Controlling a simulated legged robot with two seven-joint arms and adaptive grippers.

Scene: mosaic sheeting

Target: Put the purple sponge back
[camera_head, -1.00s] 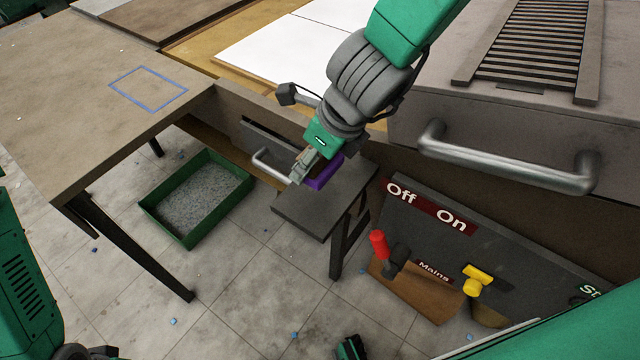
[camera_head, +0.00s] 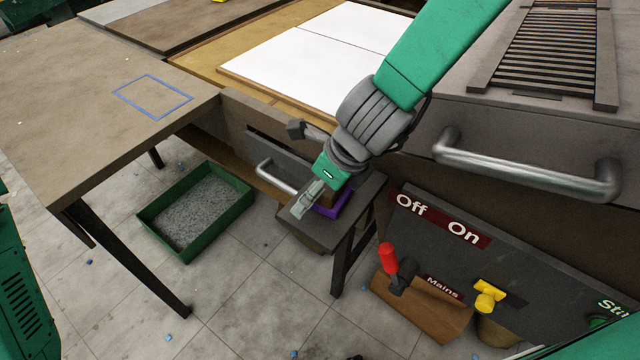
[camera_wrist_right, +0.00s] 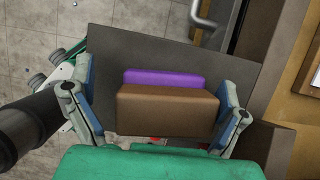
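The purple sponge (camera_head: 331,210) is on the small dark shelf (camera_head: 306,226) below the drawer handle. In the right wrist view the sponge is a purple strip (camera_wrist_right: 165,77) behind a brown block (camera_wrist_right: 167,109) that seems to be its upper part. My right gripper (camera_head: 318,200) is around it, with one finger on each side. The wrist view shows a gap between the left finger and the block, and the right finger is very close to it. The gripper looks open. My left gripper is out of view.
A green tray of grey granules (camera_head: 243,210) stands on the floor to the left. The table (camera_head: 65,90) has a blue rectangle outline (camera_head: 152,96). A metal handle (camera_head: 275,176) lies beside the shelf. A panel with red (camera_head: 388,258) and yellow (camera_head: 487,297) levers stands to the right.

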